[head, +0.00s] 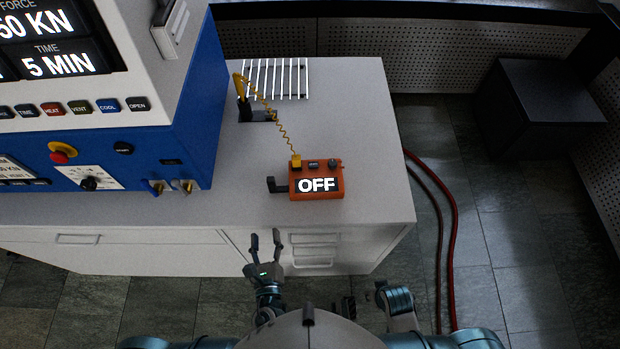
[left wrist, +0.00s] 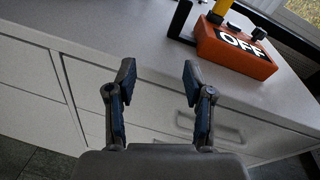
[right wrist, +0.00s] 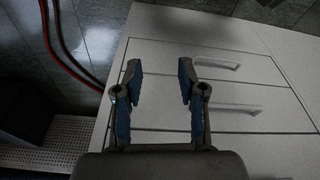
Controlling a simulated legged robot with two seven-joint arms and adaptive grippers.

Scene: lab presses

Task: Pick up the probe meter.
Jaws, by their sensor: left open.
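The probe meter (head: 332,172) is an orange box with a display reading OFF, on the grey cabinet top near its front edge. A black handle (head: 277,185) sticks out from its left side. A coiled yellow cord (head: 283,130) runs from it to a yellow probe (head: 240,85) at a dark holder. My left gripper (head: 265,240) is open and empty, in front of the cabinet and apart from the meter. In the left wrist view the meter (left wrist: 236,50) is at the upper right, beyond the fingers (left wrist: 158,72). My right gripper (right wrist: 159,70) is open and empty, facing the cabinet drawers.
A blue and white press (head: 190,130) stands on the left of the cabinet top (head: 365,120). A white slatted rack (head: 275,78) lies behind the meter. Red hoses (head: 447,205) run down the cabinet's right side. A dark box (head: 540,95) stands at the back right.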

